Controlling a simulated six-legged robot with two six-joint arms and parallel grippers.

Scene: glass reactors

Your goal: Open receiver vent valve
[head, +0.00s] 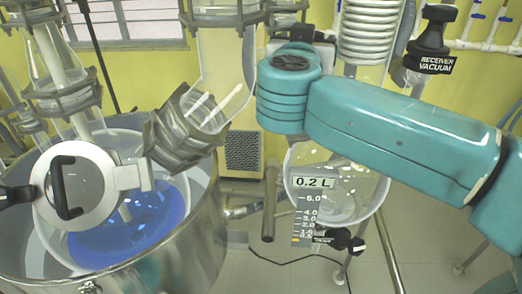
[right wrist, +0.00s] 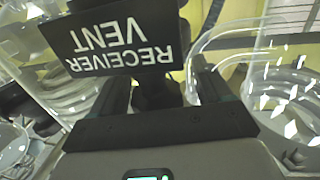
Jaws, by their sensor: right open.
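The receiver vent valve shows in the right wrist view as a dark handle (right wrist: 158,88) below a black tag (right wrist: 122,38) reading "RECEIVER VENT", upside down there. My right gripper (right wrist: 163,96) is open, with one finger on each side of the dark handle. I cannot tell whether the fingers touch it. In the head view my teal right arm reaches in from the right and hides most of the vent valve area. The clear receiver flask (head: 365,190), marked 0.2 L, hangs below my arm. My left gripper is not in view.
A black "RECEIVER VACUUM" valve (head: 437,35) is at the upper right. A glass coil condenser (head: 368,30) stands behind my arm. At left is a steel-walled vessel (head: 195,235) around a glass reactor with blue liquid (head: 130,225). A cable lies on the floor.

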